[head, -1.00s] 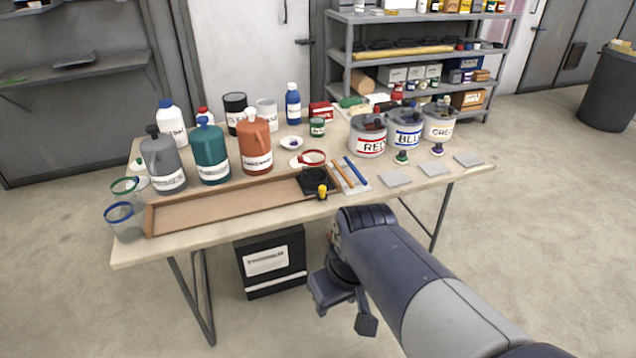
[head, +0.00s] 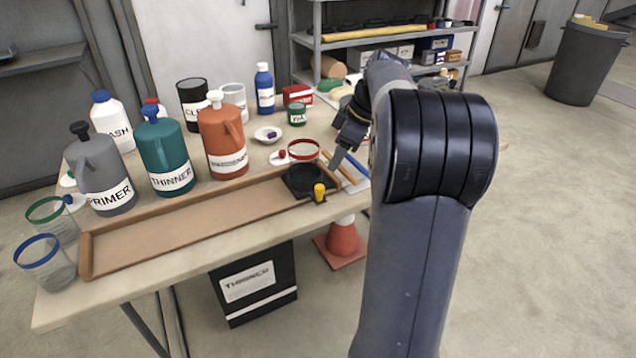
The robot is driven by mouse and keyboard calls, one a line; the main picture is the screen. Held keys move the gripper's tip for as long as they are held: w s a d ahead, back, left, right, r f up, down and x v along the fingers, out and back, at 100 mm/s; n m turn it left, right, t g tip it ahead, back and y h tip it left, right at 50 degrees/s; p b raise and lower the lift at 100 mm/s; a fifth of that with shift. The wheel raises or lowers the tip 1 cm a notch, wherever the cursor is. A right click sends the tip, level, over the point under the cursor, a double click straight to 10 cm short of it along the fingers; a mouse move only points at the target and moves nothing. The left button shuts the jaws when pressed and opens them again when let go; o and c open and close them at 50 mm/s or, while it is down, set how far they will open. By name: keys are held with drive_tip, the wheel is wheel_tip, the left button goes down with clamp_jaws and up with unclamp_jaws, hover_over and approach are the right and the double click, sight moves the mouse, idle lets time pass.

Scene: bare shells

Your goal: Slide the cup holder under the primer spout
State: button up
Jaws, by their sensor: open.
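The black square cup holder (head: 303,178) with a round recess sits at the right end of the long wooden track (head: 185,222). A yellow knob (head: 319,192) stands at its front right corner. The grey jug labelled PRIMER (head: 103,175) stands behind the track's left end; I cannot make out its spout clearly. My gripper (head: 347,155) is open and empty, pointing down just right of the cup holder and apart from the knob. One finger shows clearly; my arm partly hides the rest.
The teal THINNER jug (head: 165,155) and an orange jug (head: 222,142) stand behind the track. Two clear cups, blue-rimmed (head: 45,265) and green-rimmed (head: 52,222), stand left of it. My arm hides the table's right side.

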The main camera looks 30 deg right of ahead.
sight(320, 187)
drive_tip(key=b+x, duration=0.1)
drive_tip(key=x, duration=0.9)
drive_tip(key=shift+s+b, duration=0.1)
drive_tip(key=shift+b, duration=0.3)
drive_tip(key=shift+c, duration=0.4)
clamp_jaws()
